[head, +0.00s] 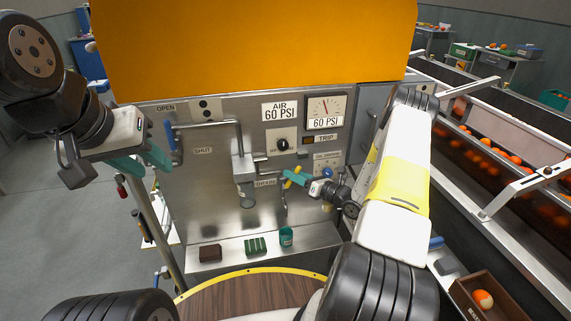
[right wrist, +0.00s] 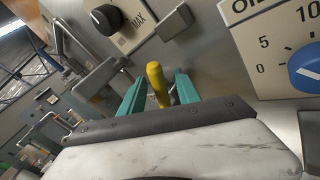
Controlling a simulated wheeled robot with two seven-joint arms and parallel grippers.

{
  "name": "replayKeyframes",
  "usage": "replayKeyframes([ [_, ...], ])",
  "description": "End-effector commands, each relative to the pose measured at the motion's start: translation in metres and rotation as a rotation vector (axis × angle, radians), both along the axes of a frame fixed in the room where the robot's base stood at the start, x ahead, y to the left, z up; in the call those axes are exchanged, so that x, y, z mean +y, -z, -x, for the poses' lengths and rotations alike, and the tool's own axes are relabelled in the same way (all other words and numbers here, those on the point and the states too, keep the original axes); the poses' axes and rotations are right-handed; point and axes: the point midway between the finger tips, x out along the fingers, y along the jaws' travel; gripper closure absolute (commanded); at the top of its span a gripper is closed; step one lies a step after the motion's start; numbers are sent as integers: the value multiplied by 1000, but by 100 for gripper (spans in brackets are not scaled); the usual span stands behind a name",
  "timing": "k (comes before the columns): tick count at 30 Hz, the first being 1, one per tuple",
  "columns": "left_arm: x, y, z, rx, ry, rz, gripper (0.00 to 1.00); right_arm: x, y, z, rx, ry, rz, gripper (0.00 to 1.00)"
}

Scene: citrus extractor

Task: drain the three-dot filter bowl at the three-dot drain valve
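On the steel panel, a metal bowl-shaped part (head: 246,197), likely the filter bowl, hangs under a pipe block; its dots are not readable. A yellow handle (right wrist: 157,84) stands between the teal fingers of my right gripper (right wrist: 158,92) in the right wrist view, with gaps on both sides. In the head view the yellow handle (head: 299,169) shows just ahead of that gripper, above a thin downward pipe (head: 284,196). My left gripper (head: 142,155) seems open and empty, left of the blue-handled shut-off lever (head: 170,136). A dotted plate (head: 205,109) is above the panel's pipe.
The gauge (head: 325,112) and sign read 60 PSI. A dial (right wrist: 304,68) with a blue knob is right of my right gripper. A conveyor with oranges (head: 515,160) runs at right.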

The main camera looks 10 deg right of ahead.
Motion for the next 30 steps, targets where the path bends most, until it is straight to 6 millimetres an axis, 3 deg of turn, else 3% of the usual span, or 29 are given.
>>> replayKeyframes([
  [3, 0, 0, 0, 0, 0, 0, 64, 0, 0, 0, 0, 0, 0, 61],
  [9, 0, 0, 0, 0, 0, 0, 64, 0, 0, 0, -1, 0, 1, 98],
  [10, 0, 0, 0, 0, 0, 0, 64, 0, 0, 0, -1, 0, 1, 100],
  [30, 0, 0, 0, 0, 0, 0, 64, 0, 0, 0, -1, 0, 1, 100],
])
